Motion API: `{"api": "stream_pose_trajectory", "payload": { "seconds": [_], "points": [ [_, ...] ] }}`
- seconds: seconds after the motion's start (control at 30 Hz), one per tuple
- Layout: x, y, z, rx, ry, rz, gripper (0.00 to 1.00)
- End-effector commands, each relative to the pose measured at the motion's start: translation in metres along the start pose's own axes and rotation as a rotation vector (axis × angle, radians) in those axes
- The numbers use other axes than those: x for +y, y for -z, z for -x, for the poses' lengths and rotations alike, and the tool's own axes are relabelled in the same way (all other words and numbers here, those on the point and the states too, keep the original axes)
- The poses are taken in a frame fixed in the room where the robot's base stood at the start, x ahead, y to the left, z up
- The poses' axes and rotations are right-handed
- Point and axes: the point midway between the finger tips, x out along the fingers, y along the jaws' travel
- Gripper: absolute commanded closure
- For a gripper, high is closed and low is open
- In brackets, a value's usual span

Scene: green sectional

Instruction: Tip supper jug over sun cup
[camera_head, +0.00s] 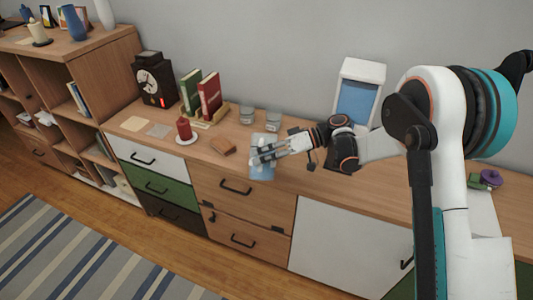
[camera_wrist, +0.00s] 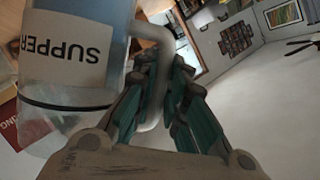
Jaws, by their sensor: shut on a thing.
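The supper jug is a clear vessel with blue contents, a white label reading SUPPER (camera_wrist: 65,48), a dark band and a pale handle. In the wrist view its lettering is upside down, as is the room. My gripper (camera_wrist: 165,85) is shut on the handle. In the head view the jug (camera_head: 264,168) looks roughly upright at the front part of the cabinet top, partly hidden by my gripper (camera_head: 258,153). Two small greyish vessels, one on the left (camera_head: 247,114) and one on the right (camera_head: 273,119), stand behind it. I cannot read which is the sun cup.
A red candle (camera_head: 184,129) on a white dish and a small brown block (camera_head: 222,146) lie left of the jug. A white-framed blue panel (camera_head: 358,98) stands behind my arm.

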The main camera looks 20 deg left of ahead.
Motion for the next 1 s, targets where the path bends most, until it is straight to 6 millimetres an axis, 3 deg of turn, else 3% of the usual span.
{"api": "stream_pose_trajectory", "payload": {
  "seconds": [1.0],
  "points": [
    [-0.006, 0.016, 0.006, 0.000, 0.052, -0.125, 1.00]
  ]
}}
